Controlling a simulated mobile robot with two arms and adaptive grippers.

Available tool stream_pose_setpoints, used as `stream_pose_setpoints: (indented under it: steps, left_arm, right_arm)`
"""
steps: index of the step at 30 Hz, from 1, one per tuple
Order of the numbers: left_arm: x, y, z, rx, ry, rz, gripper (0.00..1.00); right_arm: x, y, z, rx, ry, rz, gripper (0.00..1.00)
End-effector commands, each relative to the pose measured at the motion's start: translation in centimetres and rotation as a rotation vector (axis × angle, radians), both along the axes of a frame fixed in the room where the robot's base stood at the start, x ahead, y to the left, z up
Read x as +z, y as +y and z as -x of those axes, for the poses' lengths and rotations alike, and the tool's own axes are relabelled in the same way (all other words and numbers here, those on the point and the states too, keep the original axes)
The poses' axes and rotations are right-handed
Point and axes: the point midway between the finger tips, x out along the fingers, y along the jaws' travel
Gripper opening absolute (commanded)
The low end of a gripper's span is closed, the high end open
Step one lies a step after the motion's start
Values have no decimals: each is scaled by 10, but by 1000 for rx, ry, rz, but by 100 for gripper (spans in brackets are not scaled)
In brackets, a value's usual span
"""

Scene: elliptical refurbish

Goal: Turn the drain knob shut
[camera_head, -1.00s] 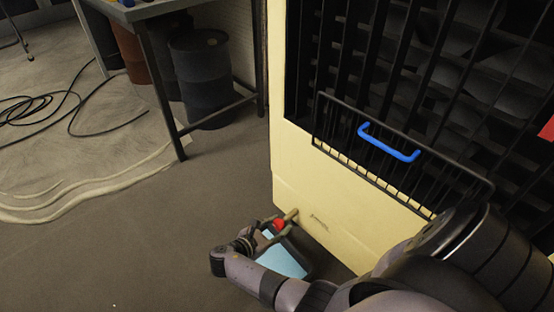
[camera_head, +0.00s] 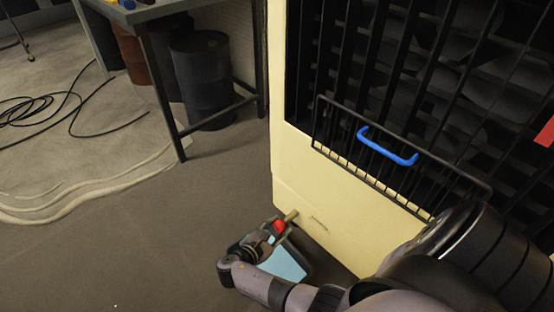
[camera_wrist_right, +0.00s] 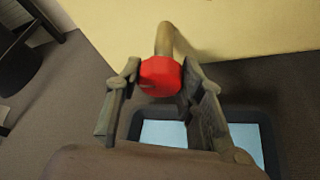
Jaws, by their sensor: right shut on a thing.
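The red drain knob (camera_head: 279,226) sits at the end of a short brass-coloured pipe (camera_head: 291,215) low on the cream cabinet (camera_head: 330,205). In the right wrist view the knob (camera_wrist_right: 160,76) is between the two fingers of my right gripper (camera_wrist_right: 162,80). My right gripper (camera_head: 272,232) is shut on it. The fingers hide parts of the knob's sides. A dark tray holding light blue liquid (camera_head: 285,262) is on the floor below the knob; it also shows in the right wrist view (camera_wrist_right: 165,133). My left gripper is not in view.
A black wire rack with a blue handle (camera_head: 388,146) sticks out from the cabinet front above the knob. A workbench (camera_head: 168,85) with dark barrels (camera_head: 202,80) under it stands at the back left. A black cable (camera_head: 85,125) lies on the floor. The floor left of the tray is clear.

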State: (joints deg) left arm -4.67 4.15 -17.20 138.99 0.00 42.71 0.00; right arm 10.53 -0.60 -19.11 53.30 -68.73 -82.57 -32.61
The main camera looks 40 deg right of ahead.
Motion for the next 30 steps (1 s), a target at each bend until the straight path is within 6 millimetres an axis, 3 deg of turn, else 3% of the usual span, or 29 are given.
stream_pose_setpoints:
  steps: [13,30]
  left_arm:
    - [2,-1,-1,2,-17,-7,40]
    - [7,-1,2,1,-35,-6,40]
  right_arm:
    - [-1,-2,1,-2,-250,-16,7]
    - [0,-2,1,-4,-294,-19,7]
